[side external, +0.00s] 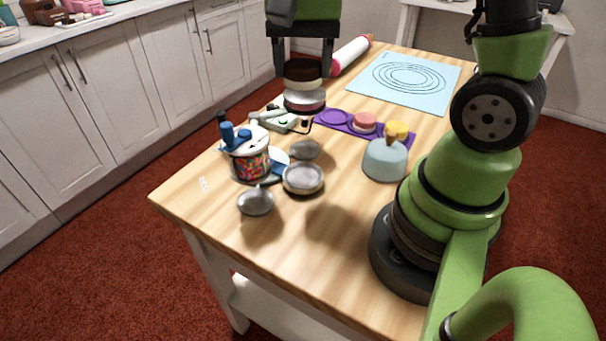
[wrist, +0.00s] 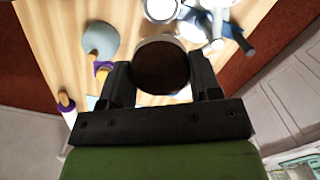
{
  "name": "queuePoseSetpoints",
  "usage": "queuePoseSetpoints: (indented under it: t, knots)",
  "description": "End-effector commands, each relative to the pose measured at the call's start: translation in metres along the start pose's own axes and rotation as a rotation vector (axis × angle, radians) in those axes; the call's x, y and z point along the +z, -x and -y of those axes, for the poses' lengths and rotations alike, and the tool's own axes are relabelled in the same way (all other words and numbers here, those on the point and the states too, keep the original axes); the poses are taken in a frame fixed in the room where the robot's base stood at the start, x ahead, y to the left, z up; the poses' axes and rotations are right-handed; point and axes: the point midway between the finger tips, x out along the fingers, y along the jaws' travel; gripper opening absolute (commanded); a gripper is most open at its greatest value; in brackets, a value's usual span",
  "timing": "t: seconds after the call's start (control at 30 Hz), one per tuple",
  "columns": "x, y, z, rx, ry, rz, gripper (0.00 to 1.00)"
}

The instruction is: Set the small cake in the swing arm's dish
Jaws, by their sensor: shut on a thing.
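My gripper (side external: 303,68) is shut on a small round cake (side external: 303,82) with a dark brown top and a pale side. In the wrist view the cake (wrist: 160,68) sits between the two fingers, its dark top facing the camera. In the side view it is above or just behind a pink-and-white round piece (side external: 305,99); I cannot tell whether they touch. A shallow round metal dish (side external: 303,179) with a raised rim is nearer the front, beside the turntable. It looks like the swing arm's dish, but the arm's link to it is unclear.
A sprinkle-sided drum with a white top and blue parts (side external: 252,163) stands left of the dish. Grey round pieces (side external: 256,201) (side external: 305,150) are close by. A pale blue dome (side external: 384,160), purple tray (side external: 335,118), blue mat (side external: 405,82) and rolling pin (side external: 350,55) occupy the right and back.

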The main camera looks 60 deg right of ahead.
Motion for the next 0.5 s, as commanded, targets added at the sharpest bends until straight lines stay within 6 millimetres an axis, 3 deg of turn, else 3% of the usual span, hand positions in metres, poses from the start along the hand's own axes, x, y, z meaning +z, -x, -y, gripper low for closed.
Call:
queuePoseSetpoints:
  t: [0.3, 0.5]
  knots:
    - [-0.005, -0.062, -0.001, 0.006, -0.007, 0.007, 0.32]
    - [-0.008, -0.091, -0.001, 0.003, -0.008, 0.004, 0.32]
